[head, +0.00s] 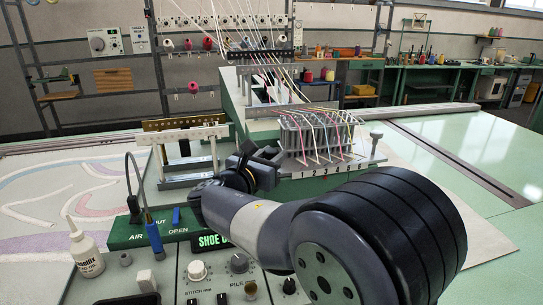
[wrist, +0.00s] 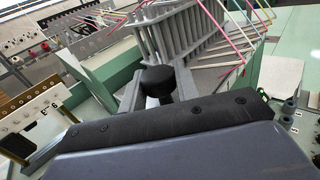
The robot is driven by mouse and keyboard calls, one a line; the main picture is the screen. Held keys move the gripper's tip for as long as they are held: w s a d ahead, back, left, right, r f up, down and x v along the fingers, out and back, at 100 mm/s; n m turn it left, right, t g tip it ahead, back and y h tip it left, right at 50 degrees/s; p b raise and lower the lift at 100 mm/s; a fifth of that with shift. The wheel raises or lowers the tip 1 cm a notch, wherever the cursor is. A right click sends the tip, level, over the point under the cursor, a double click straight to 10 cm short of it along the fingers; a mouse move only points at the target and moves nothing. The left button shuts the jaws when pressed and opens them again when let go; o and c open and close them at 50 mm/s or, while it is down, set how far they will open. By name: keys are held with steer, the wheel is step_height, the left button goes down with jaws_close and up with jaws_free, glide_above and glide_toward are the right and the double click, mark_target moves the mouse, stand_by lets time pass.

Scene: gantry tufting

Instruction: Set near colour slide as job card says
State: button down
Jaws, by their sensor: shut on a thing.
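The near colour slide block (head: 322,140) has a row of grey plates with coloured yarns running over it. A numbered strip (head: 325,172) runs along its front. My gripper (head: 262,160) is at the left end of this block and is shut. In the wrist view a black knob (wrist: 157,80) on a grey post stands just past my gripper's black edge. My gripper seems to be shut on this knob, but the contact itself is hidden. The plates (wrist: 190,35) show behind it. I cannot make out a job card or the slide's exact setting.
A white rack with a brass strip (head: 186,125) stands left of my gripper. The control panel (head: 215,270) with knobs and a green-lit display (head: 214,240) is in front. A glue bottle (head: 84,250) and an air hose (head: 133,180) stand at left. Tufted cloth lies at far left.

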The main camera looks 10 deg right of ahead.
steer(key=shift+a, duration=0.1)
steer(key=a, duration=0.2)
steer(key=shift+a+p, duration=0.3)
steer(key=shift+a, duration=0.1)
steer(key=c, duration=1.4)
jaws_free()
steer(key=shift+o, duration=0.2)
steer(key=b+v, duration=0.2)
steer(key=v, duration=0.9)
steer(key=shift+w+d+r, duration=0.1)
steer(key=p+x, duration=0.2)
steer(key=x, duration=0.9)
